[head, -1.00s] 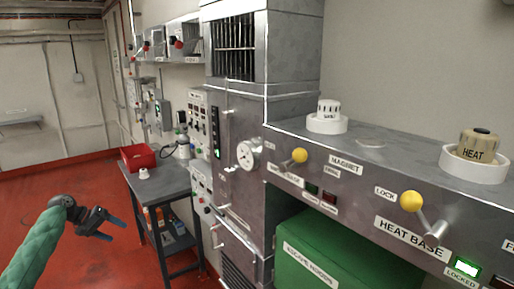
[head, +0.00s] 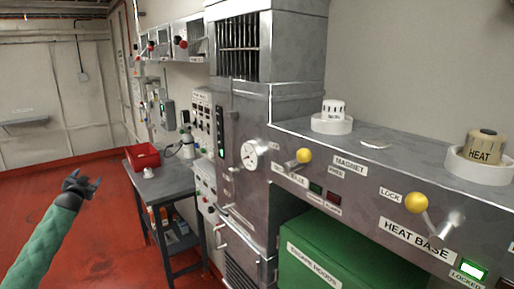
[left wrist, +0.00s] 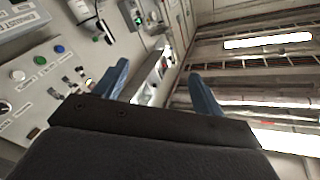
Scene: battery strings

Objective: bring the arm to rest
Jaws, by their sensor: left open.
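My left arm comes in from the lower left of the head view in a green sleeve. Its gripper (head: 83,183) is raised over the red floor, left of the grey side table, empty and apart from everything. In the left wrist view its two blue fingers (left wrist: 158,88) stand wide apart with nothing between them. That view looks past them to a wall panel with buttons and up to the ceiling. My right gripper is not in view.
The grey table (head: 165,187) holds a red bin (head: 142,156). The metal cabinet (head: 243,180) and the long bench with yellow-knobbed levers (head: 416,203) fill the right side. A green box (head: 330,255) sits under the bench. The red floor (head: 100,245) around the gripper is clear.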

